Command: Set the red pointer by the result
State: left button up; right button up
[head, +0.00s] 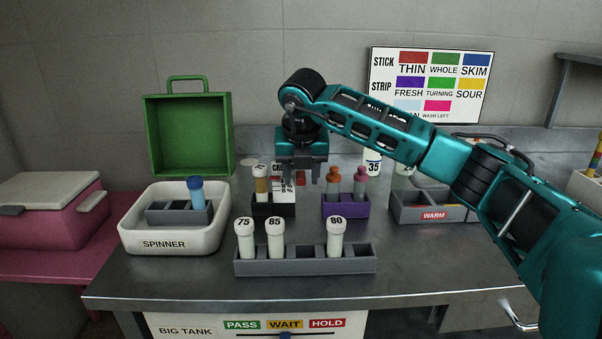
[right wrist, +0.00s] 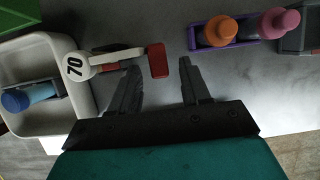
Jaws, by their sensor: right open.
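A small red block (right wrist: 158,60), likely the red pointer, shows between and just beyond my right fingertips in the right wrist view. A red patch (head: 301,178) shows between the same fingertips in the head view, in front of a white card (head: 282,186) partly hidden by my gripper. My right gripper (head: 301,177) points down, open and empty, beside a capped tube (head: 261,184) in a black rack (head: 273,209). The right wrist view shows its open fingers (right wrist: 158,78) and a cap marked 70 (right wrist: 75,66). My left gripper is out of view.
The white spinner tray (head: 164,246) stands left. A grey rack (head: 305,266) with tubes 75, 85 and 80 is in front. A purple rack (head: 345,208) and grey warm box (head: 432,214) stand right. A wall chart (head: 426,84) and the big tank panel (head: 185,332) also show.

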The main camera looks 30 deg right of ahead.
grip_shut()
dwell(0.4)
